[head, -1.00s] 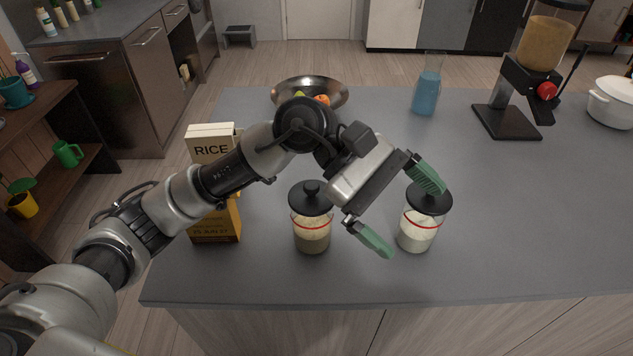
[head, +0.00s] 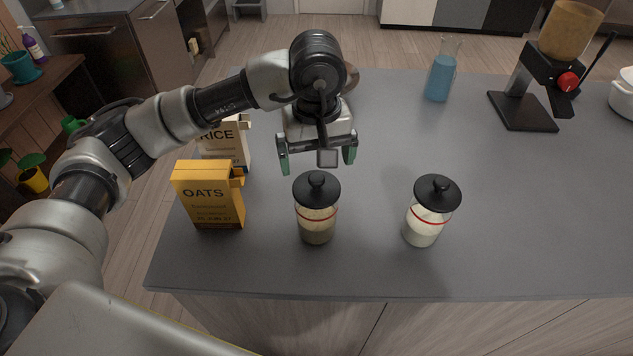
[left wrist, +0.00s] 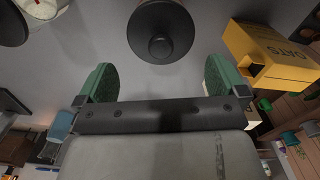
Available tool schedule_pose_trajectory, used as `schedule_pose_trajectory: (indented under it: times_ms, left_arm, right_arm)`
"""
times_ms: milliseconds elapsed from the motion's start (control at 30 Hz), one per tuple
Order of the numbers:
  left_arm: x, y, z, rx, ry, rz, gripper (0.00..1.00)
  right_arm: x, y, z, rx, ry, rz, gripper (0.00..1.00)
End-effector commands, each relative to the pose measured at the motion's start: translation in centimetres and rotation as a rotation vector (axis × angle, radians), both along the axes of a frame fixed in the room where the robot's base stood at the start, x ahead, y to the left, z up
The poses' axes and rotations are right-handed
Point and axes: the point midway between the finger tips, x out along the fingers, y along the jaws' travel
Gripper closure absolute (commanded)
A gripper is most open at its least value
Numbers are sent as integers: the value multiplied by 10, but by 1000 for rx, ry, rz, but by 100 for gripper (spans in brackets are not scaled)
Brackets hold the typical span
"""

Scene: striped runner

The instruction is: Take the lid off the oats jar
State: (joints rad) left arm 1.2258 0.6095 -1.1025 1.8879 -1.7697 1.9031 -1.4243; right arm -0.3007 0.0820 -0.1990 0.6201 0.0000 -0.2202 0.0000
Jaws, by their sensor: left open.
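The jar with beige, oat-like contents (head: 317,228) stands upright on the counter, with its black knobbed lid (head: 317,190) on. The lid also shows from above in the left wrist view (left wrist: 160,22), ahead of the fingers. My left gripper (head: 317,164) is open and empty, its green fingers spread. In the head view it is just beyond the lid, apart from it. A second jar with white contents (head: 421,232) and a black lid (head: 438,192) stands to the right. My right gripper is not in view.
An orange oats box (head: 212,205) stands left of the jar, with a rice box (head: 226,143) behind it. A blue-filled flask (head: 440,78) and a dispenser (head: 540,75) stand at the back right. The counter (head: 540,210) is clear on the right.

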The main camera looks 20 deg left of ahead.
Motion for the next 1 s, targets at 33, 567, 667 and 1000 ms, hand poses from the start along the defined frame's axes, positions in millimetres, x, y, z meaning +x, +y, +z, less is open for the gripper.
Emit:
schedule_pose_trajectory:
  times_ms: [33,567,667,1000]
  left_arm:
    - [-3,0,-4,1,5,-1,0]
    - [-8,-2,-49,-1,1,0,0]
    - [-8,-3,-49,-1,1,0,8]
    - [-8,-3,-48,-1,2,0,32]
  right_arm:
    - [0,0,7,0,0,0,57]
    - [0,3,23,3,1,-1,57]
    - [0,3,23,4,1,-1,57]
    - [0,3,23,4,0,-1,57]
